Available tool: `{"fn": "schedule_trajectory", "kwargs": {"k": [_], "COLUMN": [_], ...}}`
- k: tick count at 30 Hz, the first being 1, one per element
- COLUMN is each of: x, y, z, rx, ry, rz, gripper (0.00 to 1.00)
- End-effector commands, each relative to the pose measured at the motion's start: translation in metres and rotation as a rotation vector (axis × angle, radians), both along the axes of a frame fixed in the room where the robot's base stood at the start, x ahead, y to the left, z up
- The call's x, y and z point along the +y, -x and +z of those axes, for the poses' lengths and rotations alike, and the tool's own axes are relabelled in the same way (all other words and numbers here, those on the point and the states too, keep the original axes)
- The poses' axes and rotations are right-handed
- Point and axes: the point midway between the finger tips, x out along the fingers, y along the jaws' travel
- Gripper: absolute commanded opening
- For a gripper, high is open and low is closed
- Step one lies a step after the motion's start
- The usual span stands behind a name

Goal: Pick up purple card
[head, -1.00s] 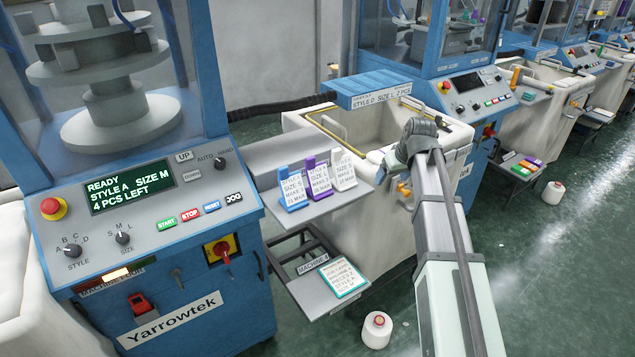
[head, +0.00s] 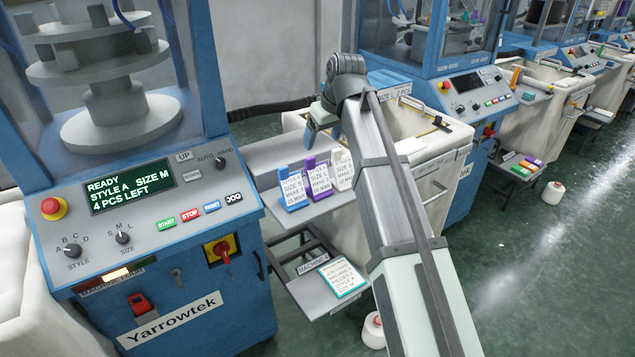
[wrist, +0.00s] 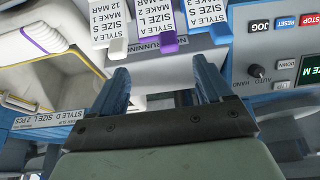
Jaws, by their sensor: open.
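The purple card (head: 319,180) stands tilted on a grey shelf, between a blue card (head: 294,188) on its left and a white card (head: 343,171) on its right. In the wrist view the purple card (wrist: 152,17) is at the top middle, with its purple end (wrist: 162,43) towards my gripper; its upper part is cut off. The white card (wrist: 105,20) and blue card (wrist: 206,14) flank it. My gripper (head: 312,132) is above and behind the cards. In the wrist view my gripper (wrist: 162,85) is open and empty, its fingers apart from the cards.
The grey shelf (head: 262,160) adjoins the blue machine (head: 165,250) on the left. A white bin (head: 440,150) is behind my arm. A lower shelf (head: 311,297) holds a teal-edged card (head: 343,277). A yarn cone (head: 373,331) stands on the floor.

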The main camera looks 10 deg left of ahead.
Motion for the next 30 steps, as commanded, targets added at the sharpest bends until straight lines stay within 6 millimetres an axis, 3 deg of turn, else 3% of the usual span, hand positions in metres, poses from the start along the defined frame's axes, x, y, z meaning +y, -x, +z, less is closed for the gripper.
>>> {"fn": "schedule_trajectory", "kwargs": {"k": [7, 20, 30], "x": [0.009, 0.014, 0.021], "y": [-0.010, -0.015, -0.024], "z": [-0.035, -0.055, -0.092], "rx": [0.001, 0.001, 0.000], "ry": [0.000, 0.000, 0.000], "rz": [-0.001, -0.001, -0.001], "gripper": [0.79, 0.79, 0.79]}}
